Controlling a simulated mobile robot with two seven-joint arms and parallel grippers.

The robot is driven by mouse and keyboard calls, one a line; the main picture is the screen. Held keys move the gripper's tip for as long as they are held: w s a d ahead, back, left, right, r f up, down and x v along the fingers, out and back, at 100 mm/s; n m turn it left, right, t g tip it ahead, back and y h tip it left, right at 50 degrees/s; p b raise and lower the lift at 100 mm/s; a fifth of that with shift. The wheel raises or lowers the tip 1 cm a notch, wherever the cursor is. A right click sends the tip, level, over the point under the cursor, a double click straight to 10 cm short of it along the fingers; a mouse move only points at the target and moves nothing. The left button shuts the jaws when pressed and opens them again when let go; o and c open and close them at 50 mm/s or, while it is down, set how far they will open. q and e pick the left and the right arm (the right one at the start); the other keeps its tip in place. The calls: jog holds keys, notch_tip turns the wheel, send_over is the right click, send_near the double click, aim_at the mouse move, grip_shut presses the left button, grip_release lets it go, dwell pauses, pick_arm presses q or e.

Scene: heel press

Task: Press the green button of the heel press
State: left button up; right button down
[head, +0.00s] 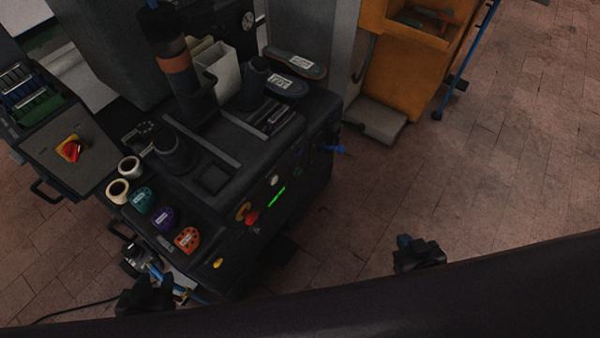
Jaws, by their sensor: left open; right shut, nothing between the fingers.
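The heel press (225,160) is a black machine left of centre, with its front panel facing lower right. A bright green lit strip (276,197) shows on this panel, below a round white button (273,180). A small dark greenish spot (298,172) sits further right; I cannot tell whether it is the green button. A red knob (251,217) is at the panel's left. My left gripper (146,295) is open below the press's lower left corner, apart from the panel. My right gripper (418,252) is shut and empty over the floor, well right of the panel.
Colored pieces and white rolls (124,178) lie on the press's left shelf. Shoe soles (294,63) lie at its back right. An orange cabinet (410,75) stands at the back. Open brick floor (490,170) lies right of the press.

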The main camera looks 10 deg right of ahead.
jog(key=shift+w+a, duration=0.1)
jog(key=shift+a, duration=0.05)
dwell(0.4)
jog(key=shift+s+d+f, duration=0.15)
jog(key=shift+s+d, duration=0.1)
jog(key=shift+s, duration=0.2)
jog(key=shift+w+a+r, duration=0.2)
jog(key=shift+w+a, duration=0.05)
jog(key=shift+w, duration=0.2)
jog(key=shift+s+f, duration=0.1)
jog(key=shift+s, duration=0.05)
dwell(0.4)
